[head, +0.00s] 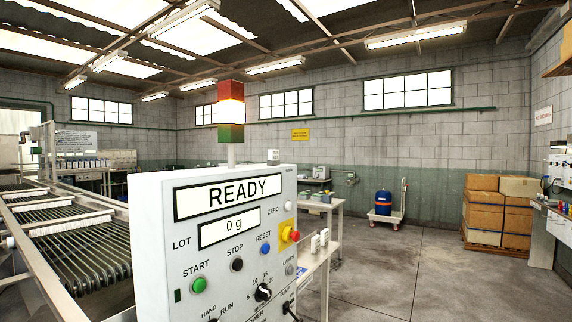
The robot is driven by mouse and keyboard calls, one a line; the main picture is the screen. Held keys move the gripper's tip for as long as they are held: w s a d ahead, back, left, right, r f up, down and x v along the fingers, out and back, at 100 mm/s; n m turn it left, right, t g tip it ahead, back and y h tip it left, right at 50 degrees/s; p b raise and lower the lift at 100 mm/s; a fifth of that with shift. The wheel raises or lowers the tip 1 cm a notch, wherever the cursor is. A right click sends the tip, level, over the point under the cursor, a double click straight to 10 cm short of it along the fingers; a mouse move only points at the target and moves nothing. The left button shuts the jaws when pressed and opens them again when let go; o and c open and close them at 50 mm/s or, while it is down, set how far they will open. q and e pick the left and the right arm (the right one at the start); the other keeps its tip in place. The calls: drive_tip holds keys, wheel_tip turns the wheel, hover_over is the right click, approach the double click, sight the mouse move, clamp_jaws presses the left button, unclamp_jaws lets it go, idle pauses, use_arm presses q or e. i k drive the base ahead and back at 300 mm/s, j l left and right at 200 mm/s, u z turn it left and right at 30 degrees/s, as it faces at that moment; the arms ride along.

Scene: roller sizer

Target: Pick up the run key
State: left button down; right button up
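I cannot make out the run key anywhere in the head view. A grey control cabinet (160,240) stands close in front of me, with a display reading READY (228,195) and another reading 0 g (229,228). At its bottom edge is a switch marked HAND and RUN (213,319), mostly cut off by the frame, so I cannot tell whether a key is in it. Neither of my grippers is in view.
A roller conveyor (90,250) runs along the left. A table (318,262) stands just behind the cabinet. Stacked cartons (484,215), a wall panel with small items (558,180) and a trolley with a blue drum (383,203) are farther right. The floor right of centre is clear.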

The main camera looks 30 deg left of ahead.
sight(273, 155)
drive_tip(key=i+l+u, duration=0.15)
drive_tip(key=u, duration=0.65)
